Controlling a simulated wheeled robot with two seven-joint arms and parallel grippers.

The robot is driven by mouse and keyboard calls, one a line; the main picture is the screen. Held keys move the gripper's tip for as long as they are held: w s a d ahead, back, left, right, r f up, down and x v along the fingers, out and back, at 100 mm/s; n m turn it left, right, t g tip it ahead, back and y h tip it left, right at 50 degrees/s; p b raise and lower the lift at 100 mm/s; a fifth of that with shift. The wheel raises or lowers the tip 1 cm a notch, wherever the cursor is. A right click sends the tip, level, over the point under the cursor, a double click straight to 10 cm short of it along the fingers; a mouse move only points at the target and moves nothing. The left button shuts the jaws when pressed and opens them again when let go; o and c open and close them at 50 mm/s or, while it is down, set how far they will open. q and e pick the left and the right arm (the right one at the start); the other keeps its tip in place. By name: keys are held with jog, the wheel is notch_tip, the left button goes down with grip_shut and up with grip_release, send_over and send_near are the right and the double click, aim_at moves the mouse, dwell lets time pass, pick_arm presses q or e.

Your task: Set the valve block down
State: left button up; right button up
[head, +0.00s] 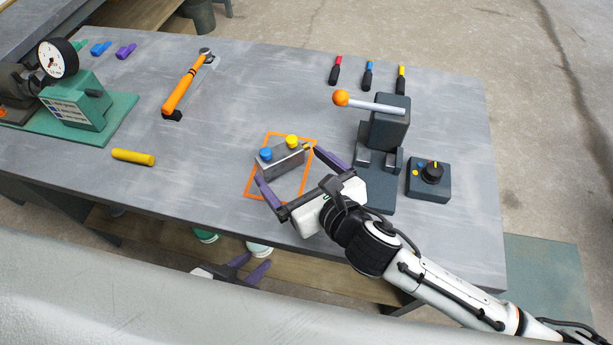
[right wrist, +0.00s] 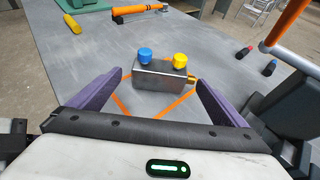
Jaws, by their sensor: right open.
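The valve block (head: 279,162) is a grey metal block with a blue knob and a yellow knob on top and a brass fitting at its right end. It sits within the orange outline (head: 248,179) on the table. My right gripper (head: 290,165) is open, with its purple fingers spread on either side of the block. In the right wrist view the valve block (right wrist: 160,76) stands upright just ahead of the open fingers (right wrist: 160,88), with gaps on both sides. My left gripper (head: 247,268) is low, below the table's front edge, its purple fingers partly visible and apart.
A lever press (head: 387,125) with an orange ball stands right of the block, beside a knob box (head: 428,180). Several screwdrivers (head: 368,76) lie behind.

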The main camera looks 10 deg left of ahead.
jog(key=v, duration=0.5)
jog(key=shift+s+d+r, duration=0.1)
jog(key=shift+s+d, duration=0.15)
